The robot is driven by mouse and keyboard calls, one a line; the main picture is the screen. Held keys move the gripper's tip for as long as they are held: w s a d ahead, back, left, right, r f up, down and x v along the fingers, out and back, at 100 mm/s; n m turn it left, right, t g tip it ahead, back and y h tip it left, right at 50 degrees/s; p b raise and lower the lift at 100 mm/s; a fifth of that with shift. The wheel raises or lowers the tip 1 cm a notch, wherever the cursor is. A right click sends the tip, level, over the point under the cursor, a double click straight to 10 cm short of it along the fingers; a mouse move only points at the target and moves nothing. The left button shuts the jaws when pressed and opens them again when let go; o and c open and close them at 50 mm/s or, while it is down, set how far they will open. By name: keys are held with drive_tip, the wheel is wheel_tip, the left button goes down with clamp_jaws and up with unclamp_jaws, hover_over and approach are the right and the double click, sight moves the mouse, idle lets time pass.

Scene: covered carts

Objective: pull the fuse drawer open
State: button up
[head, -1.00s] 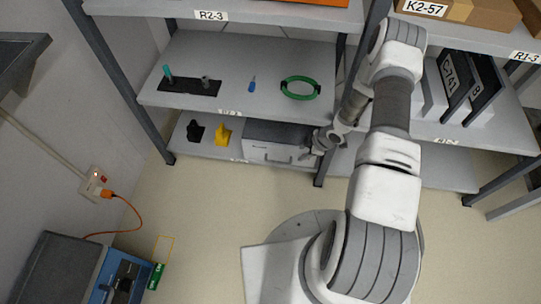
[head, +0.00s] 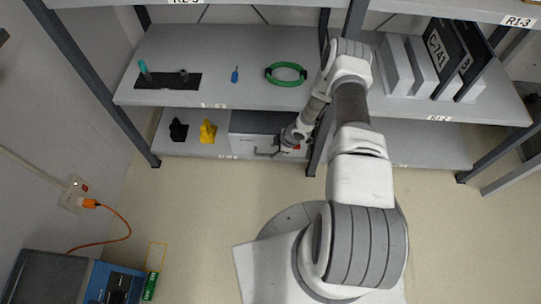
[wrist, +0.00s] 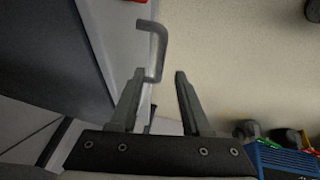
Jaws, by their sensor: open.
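The fuse drawer is in a grey box (head: 258,122) with a light front (head: 243,146), on the lower shelf. Its bent grey handle (head: 267,153) stands out from the front, and the handle also shows in the wrist view (wrist: 161,48). The drawer looks shut. My gripper (head: 281,148) is at the right part of the front. In the wrist view my gripper (wrist: 159,73) is open, and the near end of the handle lies between the fingertips, closer to the left finger. The arm hides the box's right end.
A black item (head: 178,131) and a yellow item (head: 208,131) stand left of the box. A shelf post (head: 319,150) is close to the right of my gripper. The upper shelf (head: 215,92) overhangs the box. The floor (head: 200,195) in front is clear.

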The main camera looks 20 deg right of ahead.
drive_tip(key=b+x, duration=0.1)
drive_tip(key=x, duration=0.3)
drive_tip(key=shift+w+a+f, duration=0.1)
drive_tip(key=shift+f, duration=0.15)
drive_tip(key=shift+c, duration=0.2)
clamp_jaws()
idle(1.1)
